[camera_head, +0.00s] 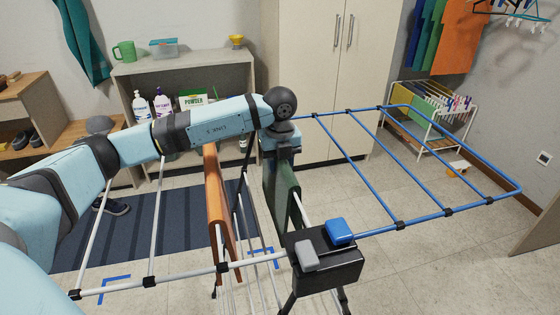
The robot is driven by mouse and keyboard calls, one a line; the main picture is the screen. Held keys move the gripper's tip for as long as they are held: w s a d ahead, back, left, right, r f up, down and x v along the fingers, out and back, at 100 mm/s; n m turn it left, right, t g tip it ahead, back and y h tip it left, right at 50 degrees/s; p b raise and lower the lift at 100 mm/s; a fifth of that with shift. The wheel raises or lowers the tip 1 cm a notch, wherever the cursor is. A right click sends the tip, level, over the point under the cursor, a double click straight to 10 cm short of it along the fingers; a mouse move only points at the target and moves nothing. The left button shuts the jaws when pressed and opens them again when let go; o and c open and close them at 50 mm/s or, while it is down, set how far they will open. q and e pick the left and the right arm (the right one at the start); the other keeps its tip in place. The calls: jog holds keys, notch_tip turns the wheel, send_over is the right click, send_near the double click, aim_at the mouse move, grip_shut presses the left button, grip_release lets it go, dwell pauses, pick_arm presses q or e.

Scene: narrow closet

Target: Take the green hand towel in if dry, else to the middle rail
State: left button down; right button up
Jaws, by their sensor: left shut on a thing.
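The green hand towel (284,190) is dark green and hangs folded at the centre of the drying rack, beside a white rail. My left gripper (282,154) points down from above and is shut on its top edge. Whether the towel still rests on a rail is hidden by the gripper. No wet patches or drips show on it, but I cannot tell whether it is dry. The rack has white rails (151,240) on the left and a blue-framed wing (372,160) with empty rails on the right. My right gripper is out of view.
An orange towel (216,205) hangs just left of the green one. A black box (325,268) with a blue and a grey block sits at the rack's near edge. A shelf (240,62) and cupboard (335,60) stand behind. A smaller loaded rack (432,145) stands at the right.

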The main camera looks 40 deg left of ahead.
pick_arm(q)
jog(key=shift+f, duration=0.15)
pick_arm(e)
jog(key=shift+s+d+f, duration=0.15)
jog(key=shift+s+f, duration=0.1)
pick_arm(q)
jog(key=c, duration=0.7)
grip_release()
jog(key=shift+o, duration=0.2)
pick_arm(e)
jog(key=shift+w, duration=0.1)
pick_arm(q)
notch_tip(320, 180, up, 12)
jog(key=shift+r, duration=0.95)
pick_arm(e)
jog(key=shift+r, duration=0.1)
